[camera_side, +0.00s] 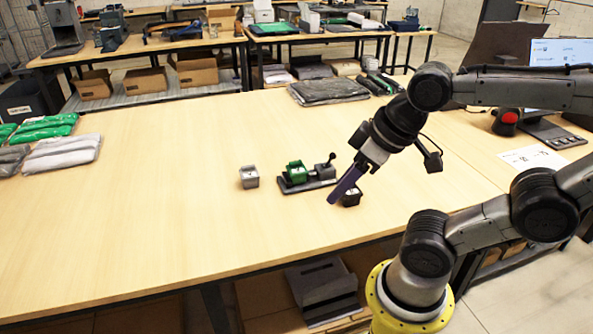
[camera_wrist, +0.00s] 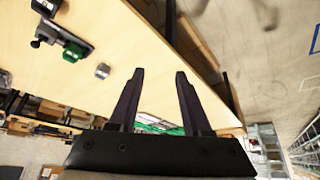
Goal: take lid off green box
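The green box (camera_side: 296,172) sits at the left end of a dark tray (camera_side: 308,185) in the middle of the table; it also shows in the wrist view (camera_wrist: 74,52). Its top is too small to tell the lid apart clearly. A grey piece with a black knob (camera_side: 326,168) stands at the tray's right end. My gripper (camera_side: 333,198) is above the table to the right of the tray, apart from the green box. In the wrist view its two dark fingers (camera_wrist: 160,73) are spread with nothing between them.
A small grey box (camera_side: 249,177) stands left of the tray. Bagged garments (camera_side: 62,153) lie far left. The front of the table is clear.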

